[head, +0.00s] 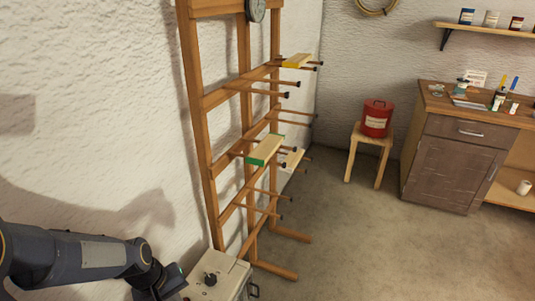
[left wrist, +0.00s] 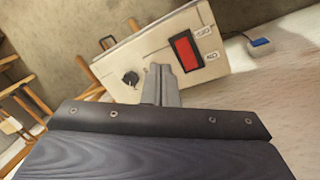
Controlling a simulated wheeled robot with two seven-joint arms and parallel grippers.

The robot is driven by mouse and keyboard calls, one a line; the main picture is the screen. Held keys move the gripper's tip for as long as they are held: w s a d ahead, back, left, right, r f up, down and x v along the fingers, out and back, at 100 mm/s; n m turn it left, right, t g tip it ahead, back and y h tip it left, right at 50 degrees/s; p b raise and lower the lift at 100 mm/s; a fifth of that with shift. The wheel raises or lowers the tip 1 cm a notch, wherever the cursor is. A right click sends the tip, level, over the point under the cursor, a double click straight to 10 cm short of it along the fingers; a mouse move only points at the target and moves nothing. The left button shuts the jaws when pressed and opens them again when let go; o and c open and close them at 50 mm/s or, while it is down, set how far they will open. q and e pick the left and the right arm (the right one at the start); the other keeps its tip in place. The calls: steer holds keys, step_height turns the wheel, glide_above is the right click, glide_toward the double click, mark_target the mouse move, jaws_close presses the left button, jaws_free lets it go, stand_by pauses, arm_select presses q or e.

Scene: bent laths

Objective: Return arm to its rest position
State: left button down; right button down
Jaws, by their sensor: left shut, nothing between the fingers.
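My left arm comes in at the lower left of the head view. Its gripper (head: 172,287) is low at the bottom edge, left of a pale control box (head: 232,272). In the left wrist view the fingers (left wrist: 161,70) are closed together with nothing between them, in front of the box (left wrist: 150,50) with its red switch (left wrist: 186,52) and black knob (left wrist: 130,78). Whether the fingers touch the box I cannot tell. My right gripper is in neither view.
A wooden rack (head: 204,125) with pegs stands at the wall. It holds a yellow-marked lath (head: 297,61), a green-edged lath (head: 264,150) and a pale piece (head: 292,159). A red can (head: 376,119) stands on a stool (head: 368,141) near a cabinet (head: 440,160). The floor between is clear.

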arm_select(q)
steer(key=s+d+r+m+t+h+p, duration=0.1)
steer(key=s+r+m+t, duration=0.3)
steer(key=s+r, duration=1)
step_height(320, 180, up, 2)
steer(key=shift+s+d+r+m, duration=0.25)
steer(key=shift+s+d+m, duration=0.1)
steer(key=shift+d+m, duration=0.25)
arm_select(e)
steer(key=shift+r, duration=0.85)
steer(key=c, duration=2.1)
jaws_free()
